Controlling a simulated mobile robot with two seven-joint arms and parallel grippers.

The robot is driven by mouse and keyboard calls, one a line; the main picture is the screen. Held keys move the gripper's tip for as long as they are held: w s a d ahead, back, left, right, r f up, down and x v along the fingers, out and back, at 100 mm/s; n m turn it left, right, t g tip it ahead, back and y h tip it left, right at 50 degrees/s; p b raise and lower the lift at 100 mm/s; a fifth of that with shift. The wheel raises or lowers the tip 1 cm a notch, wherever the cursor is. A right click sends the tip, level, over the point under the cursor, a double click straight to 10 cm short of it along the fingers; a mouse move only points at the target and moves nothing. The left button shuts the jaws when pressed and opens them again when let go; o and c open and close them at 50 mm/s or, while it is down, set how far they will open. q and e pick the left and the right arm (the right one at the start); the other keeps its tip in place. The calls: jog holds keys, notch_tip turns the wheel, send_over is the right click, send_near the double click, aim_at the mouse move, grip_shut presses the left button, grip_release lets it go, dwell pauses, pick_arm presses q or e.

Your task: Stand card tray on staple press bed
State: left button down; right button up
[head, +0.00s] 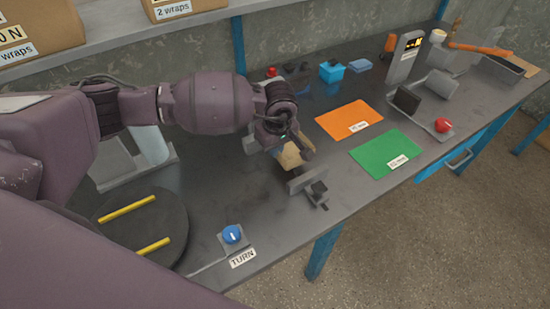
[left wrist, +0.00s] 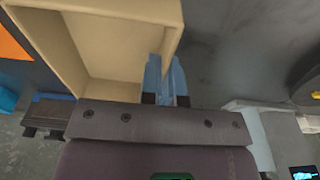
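The card tray (left wrist: 110,40) is a tan open box that fills the upper left of the left wrist view. In the head view a small tan part of it (head: 291,156) shows below my left gripper (head: 284,142). In the left wrist view the two blue fingers of this gripper (left wrist: 166,82) sit close together, one on each side of the tray's side wall. The rest of the tray is hidden by my arm in the head view. I cannot tell for sure which fixture is the staple press. My right gripper is out of view.
A grey fixture with a black block (head: 318,188) stands near the front edge. Orange (head: 345,117) and green (head: 385,153) mats lie clear at right. A blue knob (head: 232,233) is in front.

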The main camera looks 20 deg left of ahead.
aim_at(275, 167)
pick_arm(q)
jog(key=shift+f, duration=2.45)
jog(key=c, duration=1.3)
grip_release()
jog(key=shift+c, duration=0.2)
